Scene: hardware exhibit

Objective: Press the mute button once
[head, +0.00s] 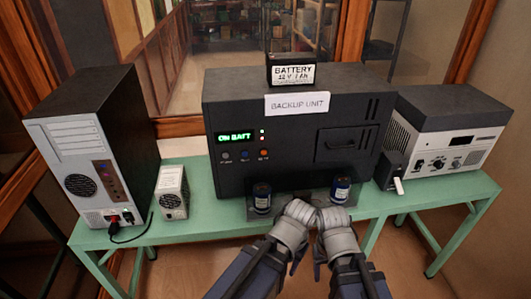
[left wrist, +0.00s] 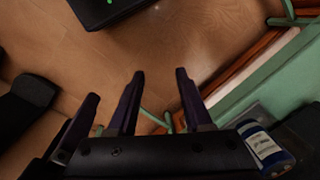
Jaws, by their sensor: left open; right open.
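The black backup unit (head: 300,125) stands mid-table with a green "ON BATT" display. My left gripper (head: 296,265) and right gripper (head: 319,268) are close together in front of the table's front edge, below and right of the buttons, mostly behind my wrists. Both are open and touch no button. In the left wrist view, my left gripper's dark fingers (left wrist: 158,85) stand apart over the floor, empty.
Two blue cylinders (head: 262,197) (head: 341,189) stand at the unit's front. A computer tower (head: 90,150) and small white box (head: 172,192) are left; a grey-white device (head: 447,132) is right. A battery (head: 291,74) sits on the unit. The green table (head: 215,205) has bare strips.

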